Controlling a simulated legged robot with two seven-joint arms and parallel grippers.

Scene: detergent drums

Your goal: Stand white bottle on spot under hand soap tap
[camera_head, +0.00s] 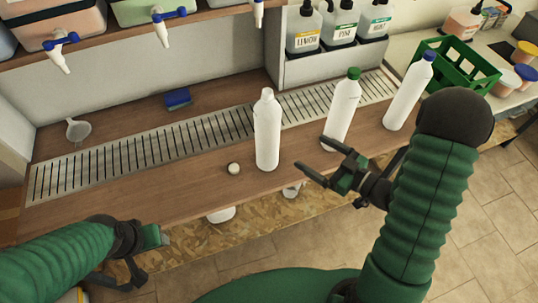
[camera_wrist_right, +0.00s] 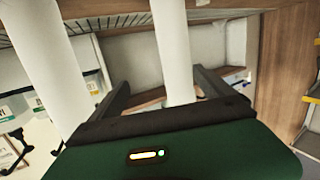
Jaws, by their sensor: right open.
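An uncapped white bottle (camera_head: 267,135) stands upright on the wooden counter, in front of the slotted metal drain. Three drum taps show at the top left: a left tap (camera_head: 58,52), a middle tap (camera_head: 163,25) and a right tap (camera_head: 258,13). No drum label is readable, so I cannot tell which holds hand soap. My right gripper (camera_head: 313,156) is open and empty, right of the uncapped bottle and apart from it. In the right wrist view a white bottle (camera_wrist_right: 172,50) appears between its fingers, farther off. My left gripper (camera_head: 143,255) is by the counter's front edge; its jaws are unclear.
White bottles with a green cap (camera_head: 342,115) and a blue cap (camera_head: 409,95) stand to the right, the green-capped one close behind my right gripper. A small round cap (camera_head: 234,168), funnel (camera_head: 78,130) and blue sponge (camera_head: 178,98) lie left. Labelled pump bottles (camera_head: 305,32) stand behind.

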